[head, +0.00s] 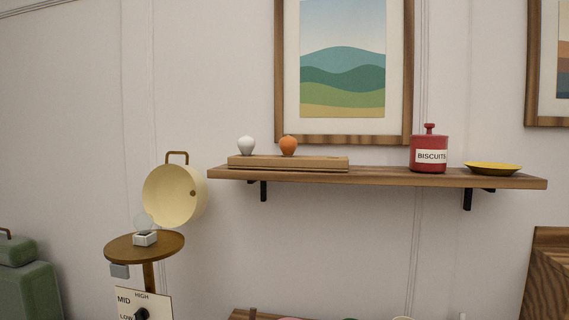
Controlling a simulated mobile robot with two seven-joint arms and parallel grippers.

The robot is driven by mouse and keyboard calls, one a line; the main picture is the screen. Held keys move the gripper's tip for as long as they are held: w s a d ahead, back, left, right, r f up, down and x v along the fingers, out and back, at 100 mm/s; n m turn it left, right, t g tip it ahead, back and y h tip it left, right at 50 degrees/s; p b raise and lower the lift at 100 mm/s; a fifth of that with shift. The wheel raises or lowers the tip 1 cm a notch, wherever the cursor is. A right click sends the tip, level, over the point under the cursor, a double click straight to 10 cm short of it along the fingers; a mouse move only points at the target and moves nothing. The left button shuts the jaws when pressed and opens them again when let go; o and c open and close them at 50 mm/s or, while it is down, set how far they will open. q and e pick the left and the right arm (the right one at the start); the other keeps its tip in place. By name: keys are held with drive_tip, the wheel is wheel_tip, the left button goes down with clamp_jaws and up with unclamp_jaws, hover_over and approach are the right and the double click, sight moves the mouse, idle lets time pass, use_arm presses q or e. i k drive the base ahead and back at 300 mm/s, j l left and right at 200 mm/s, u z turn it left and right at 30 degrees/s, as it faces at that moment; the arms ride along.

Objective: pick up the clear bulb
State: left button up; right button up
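The clear bulb (143,221) is a see-through globe at the left of the head view. It stands upright on a small white square base (145,239), which rests on a round wooden top (120,250) on a post. It is too faint to tell how it is seated in the base. A white bulb (246,145) and an orange bulb (288,145) stand on a wooden block on the shelf. Neither of my grippers shows in the head view.
A cream round shade (165,194) is close behind the clear bulb. A dial panel (143,304) marked LOW, MID and HIGH is below. The wall shelf (380,176) also holds a red biscuit jar (428,150) and a yellow dish (493,168). A green container (27,285) is at far left.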

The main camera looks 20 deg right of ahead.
sight(143, 222)
drive_tip(key=i+j, duration=0.2)
drive_tip(key=j, duration=0.15)
drive_tip(key=i+j, duration=0.35)
drive_tip(key=j, duration=0.3)
drive_tip(key=i+j+z, duration=0.1)
drive_tip(key=z, duration=0.35)
drive_tip(key=i+j+z, duration=0.1)
drive_tip(key=j+z, duration=0.3)
